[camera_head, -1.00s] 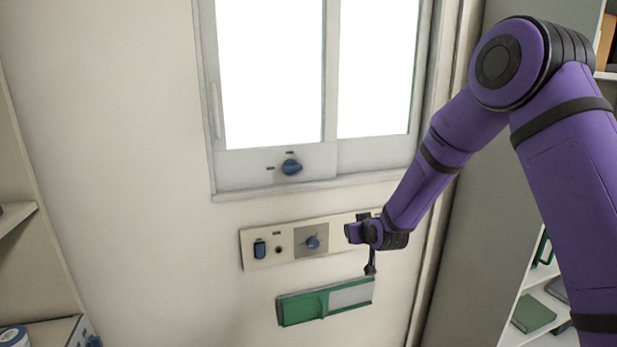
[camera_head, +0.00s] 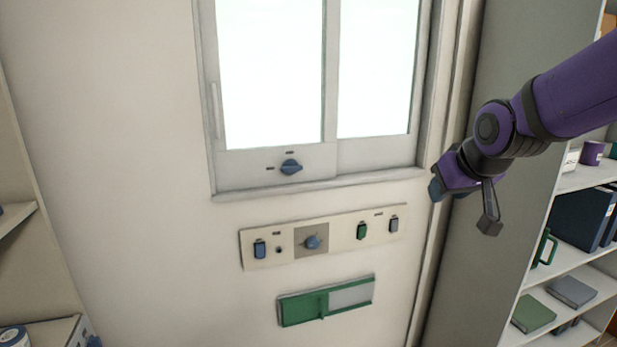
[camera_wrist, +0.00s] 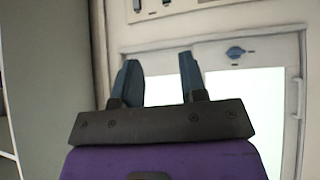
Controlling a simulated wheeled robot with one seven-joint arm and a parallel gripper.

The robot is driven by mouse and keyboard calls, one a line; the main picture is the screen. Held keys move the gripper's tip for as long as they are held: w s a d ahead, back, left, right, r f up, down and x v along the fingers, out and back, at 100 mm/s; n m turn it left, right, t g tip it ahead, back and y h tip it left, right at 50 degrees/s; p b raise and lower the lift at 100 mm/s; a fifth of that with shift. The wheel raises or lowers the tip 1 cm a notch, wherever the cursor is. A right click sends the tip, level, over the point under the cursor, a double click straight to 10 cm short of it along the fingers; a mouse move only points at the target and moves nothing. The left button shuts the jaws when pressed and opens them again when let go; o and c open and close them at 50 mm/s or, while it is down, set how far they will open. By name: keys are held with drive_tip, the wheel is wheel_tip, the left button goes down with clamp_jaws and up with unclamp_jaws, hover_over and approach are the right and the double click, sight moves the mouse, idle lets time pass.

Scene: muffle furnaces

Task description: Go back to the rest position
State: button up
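My gripper (camera_head: 437,188) is on the purple arm at the right of the head view, to the right of the window frame and in front of a grey panel. In the wrist view its two blue-grey fingers (camera_wrist: 160,83) stand apart with nothing between them. The control panel (camera_head: 290,255) on the wall is in full view in the head view, clear of the gripper. It carries a blue rocker, a small round hole, a blue knob (camera_head: 312,242), a green switch (camera_head: 362,231) and a grey switch (camera_head: 394,225).
The window (camera_head: 270,75) has a blue latch knob (camera_head: 291,167) on its lower frame. A green slider plate (camera_head: 303,306) sits below the panel. Shelves (camera_head: 572,258) with books and mugs stand at the right, close to my arm. Another shelf stands at the left edge.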

drive_tip(key=s+d+r+m+g, duration=0.1)
drive_tip(key=s+d, duration=0.1)
drive_tip(key=s, duration=0.9)
drive_tip(key=s+d+r+m+g, duration=0.1)
drive_tip(key=s+d+g, duration=0.1)
drive_tip(key=s, duration=0.9)
drive_tip(key=shift+s+d+r+h, duration=0.15)
drive_tip(key=shift+s+d+h, duration=0.2)
drive_tip(key=shift+d+h, duration=0.05)
